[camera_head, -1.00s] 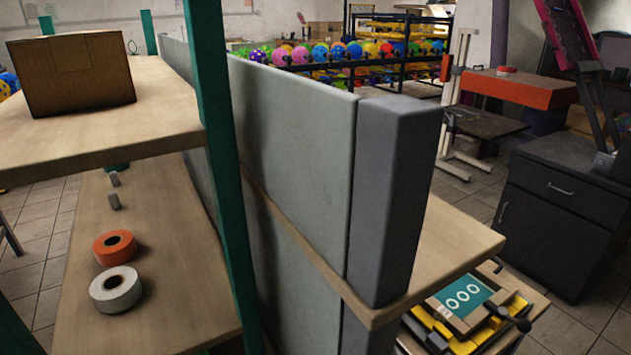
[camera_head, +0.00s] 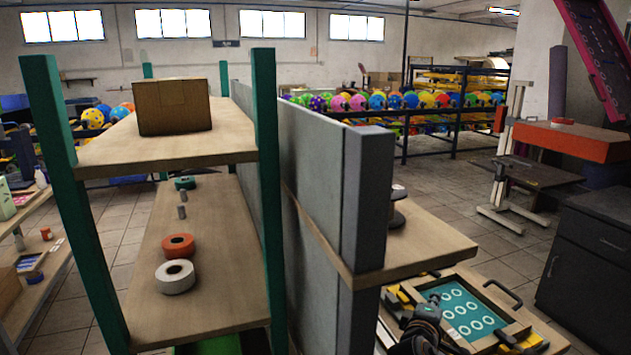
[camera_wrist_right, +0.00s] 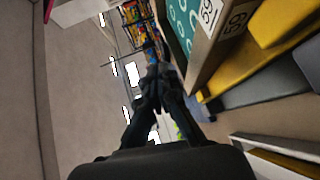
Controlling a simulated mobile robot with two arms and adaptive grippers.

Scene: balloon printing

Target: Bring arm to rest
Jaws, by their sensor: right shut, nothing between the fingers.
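My right gripper (camera_head: 436,302) is at the bottom right of the head view, dark and partly cut off by the lower edge. It is beside the left edge of a wooden printing frame (camera_head: 515,327) with a teal panel of white rings (camera_head: 468,308). In the right wrist view my right gripper (camera_wrist_right: 154,72) shows with its fingers together and nothing between them. The teal panel also shows there (camera_wrist_right: 182,22), close to the right of the fingers. My left gripper is in neither view.
A grey divider (camera_head: 318,180) stands beside a wooden shelf (camera_head: 215,250) holding an orange roll (camera_head: 178,241) and a white roll (camera_head: 175,287). A cardboard box (camera_head: 172,106) sits on the upper shelf. A dark cabinet (camera_head: 590,270) stands at right. Floor between is open.

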